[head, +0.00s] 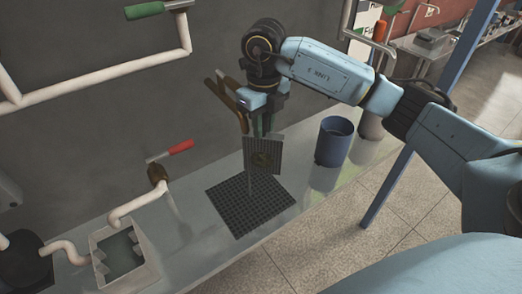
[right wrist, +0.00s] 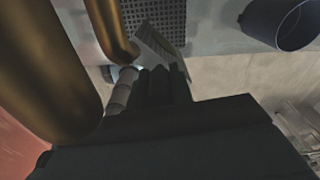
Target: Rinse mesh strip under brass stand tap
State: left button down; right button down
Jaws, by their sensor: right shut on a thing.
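My right gripper (head: 262,122) is shut on a grey ribbed strip (head: 263,156), which hangs upright below the fingers. In the right wrist view the strip (right wrist: 163,52) sticks out beyond the dark fingers. The brass tap (head: 230,98) stands just left of the gripper. Its curved spout (right wrist: 117,25) is close beside the strip in the right wrist view. A thin pale vertical streak shows at the strip's left edge, perhaps water; I cannot tell whether it touches the strip. My left gripper is not in view.
A black grid mat (head: 240,212) lies on the counter below the strip. A blue cup (head: 333,143) stands to the right. A blue post (head: 386,188) stands at right.

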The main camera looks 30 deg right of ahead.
jog(key=shift+w+a, duration=0.15)
jog(key=shift+a, duration=0.15)
jog(key=shift+d, duration=0.2)
jog(key=shift+s+d, duration=0.3)
jog(key=shift+d, duration=0.1)
jog(key=shift+w+a, duration=0.1)
jog(key=shift+a, duration=0.15)
jog(key=shift+w+a, duration=0.2)
jog(key=shift+a, duration=0.15)
jog(key=s+a, duration=0.3)
jog(key=s, duration=0.4)
jog(key=shift+a+p, duration=0.25)
jog(key=shift+p, duration=0.15)
jog(key=shift+s+r, duration=0.1)
jog(key=shift+s, duration=0.05)
dwell(1.3)
